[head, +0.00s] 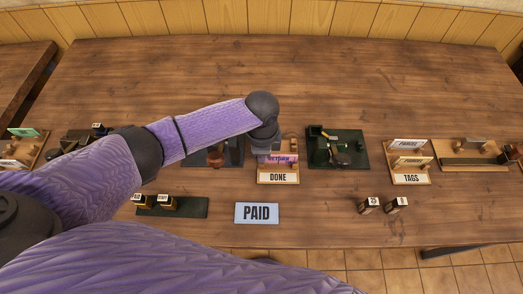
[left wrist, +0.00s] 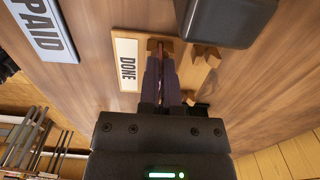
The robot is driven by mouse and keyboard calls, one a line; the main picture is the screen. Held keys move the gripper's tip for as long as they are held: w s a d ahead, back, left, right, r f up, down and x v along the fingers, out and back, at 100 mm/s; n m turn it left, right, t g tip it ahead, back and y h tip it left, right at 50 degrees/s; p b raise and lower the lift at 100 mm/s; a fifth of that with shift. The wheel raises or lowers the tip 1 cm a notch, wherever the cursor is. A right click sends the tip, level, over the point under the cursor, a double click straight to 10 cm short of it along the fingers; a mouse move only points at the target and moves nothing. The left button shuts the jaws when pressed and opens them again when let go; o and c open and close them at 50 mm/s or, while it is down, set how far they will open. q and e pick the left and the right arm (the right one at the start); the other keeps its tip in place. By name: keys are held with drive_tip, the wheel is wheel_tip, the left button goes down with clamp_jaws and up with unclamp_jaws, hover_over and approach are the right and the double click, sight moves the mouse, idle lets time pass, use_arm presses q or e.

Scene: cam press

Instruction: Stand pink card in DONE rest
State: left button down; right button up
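The pink card (head: 282,159) stands on edge at the DONE rest (head: 278,179), just behind its white label. My left gripper (left wrist: 161,70) reaches down over the rest. In the left wrist view its two fingers are close together, with the thin reddish edge of the pink card (left wrist: 160,50) between them. The DONE label (left wrist: 127,61) lies beside the fingers there. In the head view my left wrist hides the fingers, and I cannot tell whether the card is fully seated in the slot. My right gripper is not in view.
A blue PAID sign (head: 257,213) lies in front of the rest. A dark green press base (head: 338,148) stands right of it, then the TAGS rest (head: 411,178) with cards. Small stamps (head: 369,205) stand front right. A green mat (head: 188,207) holds stamps. The table's back is clear.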

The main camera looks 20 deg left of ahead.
use_arm(q)
drive_tip(key=shift+f, duration=0.1)
drive_tip(key=shift+c, duration=1)
unclamp_jaws()
wheel_tip(320, 180, up, 7)
drive_tip(key=p, duration=0.7)
drive_tip(key=shift+p, duration=0.3)
